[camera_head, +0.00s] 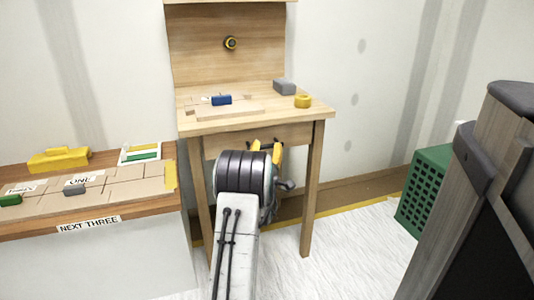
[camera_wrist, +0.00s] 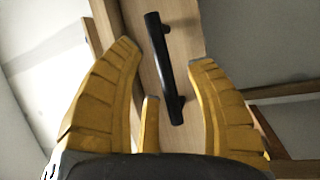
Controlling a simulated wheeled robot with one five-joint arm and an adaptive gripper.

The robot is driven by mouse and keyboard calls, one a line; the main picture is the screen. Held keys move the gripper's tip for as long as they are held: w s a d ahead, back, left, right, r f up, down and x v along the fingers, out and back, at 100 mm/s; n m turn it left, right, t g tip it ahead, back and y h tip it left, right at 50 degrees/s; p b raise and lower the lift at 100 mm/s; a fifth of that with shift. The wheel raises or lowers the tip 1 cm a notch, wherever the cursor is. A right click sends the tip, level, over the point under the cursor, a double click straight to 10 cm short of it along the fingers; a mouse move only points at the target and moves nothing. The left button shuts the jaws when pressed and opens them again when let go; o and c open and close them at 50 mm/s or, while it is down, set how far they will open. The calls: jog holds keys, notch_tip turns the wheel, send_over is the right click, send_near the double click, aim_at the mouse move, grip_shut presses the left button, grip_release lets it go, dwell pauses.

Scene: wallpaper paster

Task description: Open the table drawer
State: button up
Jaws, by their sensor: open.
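The wooden table (camera_head: 188,130) stands against the wall, with its drawer (camera_head: 296,134) under the top at the front. In the head view my arm hides much of the drawer front. The black bar handle (camera_wrist: 165,70) shows in the wrist view on the pale drawer front (camera_wrist: 137,22). My gripper (camera_wrist: 168,72) is open, with yellow fingers on either side of the handle in that view. Whether the fingers touch the handle I cannot tell. In the head view the gripper (camera_head: 265,147) is at the drawer front, partly hidden by my wrist.
A blue block (camera_head: 221,100), a grey block (camera_head: 284,87) and a yellow tape roll (camera_head: 303,101) are on the tabletop. A bench (camera_head: 110,205) stands left, a green crate (camera_head: 428,190) right. A dark panel (camera_head: 480,200) fills the right foreground.

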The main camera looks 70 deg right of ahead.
jog(key=shift+x, duration=1.25)
jog(key=shift+c, duration=0.4)
grip_shut()
